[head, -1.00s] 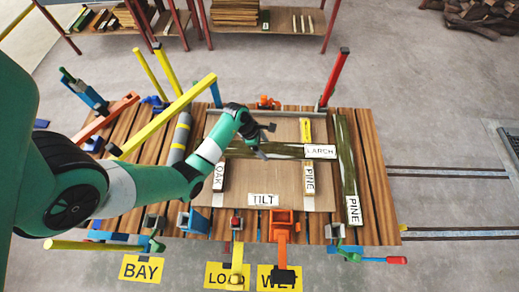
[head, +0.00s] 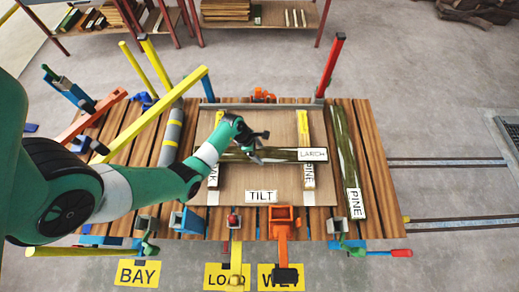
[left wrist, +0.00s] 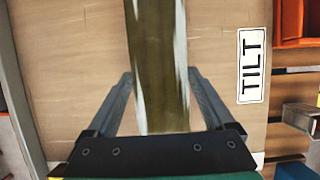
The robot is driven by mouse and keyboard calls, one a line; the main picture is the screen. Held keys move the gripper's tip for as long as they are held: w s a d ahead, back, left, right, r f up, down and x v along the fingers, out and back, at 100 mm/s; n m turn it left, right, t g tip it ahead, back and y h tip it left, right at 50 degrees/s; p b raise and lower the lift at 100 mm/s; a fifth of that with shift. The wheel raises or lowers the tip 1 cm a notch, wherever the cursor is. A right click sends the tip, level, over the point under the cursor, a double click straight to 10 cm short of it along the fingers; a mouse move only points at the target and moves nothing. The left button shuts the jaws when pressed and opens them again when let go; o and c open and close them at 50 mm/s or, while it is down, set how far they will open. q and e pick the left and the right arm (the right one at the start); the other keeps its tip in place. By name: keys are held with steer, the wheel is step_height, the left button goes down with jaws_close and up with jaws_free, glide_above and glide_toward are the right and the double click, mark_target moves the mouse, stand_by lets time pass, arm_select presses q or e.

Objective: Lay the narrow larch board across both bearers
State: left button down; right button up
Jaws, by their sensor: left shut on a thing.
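The narrow larch board (head: 285,155), dark with pale edges and a LARCH label at its right end, lies left to right over the tilt panel (head: 262,179). My left gripper (head: 257,152) is shut on it near its left part; in the left wrist view the board (left wrist: 158,65) runs between the fingers (left wrist: 160,100). The board crosses the oak bearer (head: 213,183) at left and the short pine bearer (head: 309,177) at right, partly covering their labels. I cannot tell whether it touches them. My arm hides part of its left end. My right gripper is out of view.
A longer board labelled PINE (head: 346,165) lies along the slatted table's right side. A yellow bar (head: 150,115) and a red post (head: 330,68) rise around the table. Orange (head: 282,222) and other clamps line the front edge. Bare panel lies around the TILT label (head: 261,196).

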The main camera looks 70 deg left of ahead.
arm_select(q)
steer(key=shift+w+a+r, duration=0.1)
steer(key=shift+r, duration=0.05)
steer(key=shift+f, duration=0.25)
jaws_free()
steer(key=shift+r, duration=0.15)
steer(key=p+v, duration=0.5)
steer(key=v, duration=0.7)
steer(key=shift+p, duration=0.35)
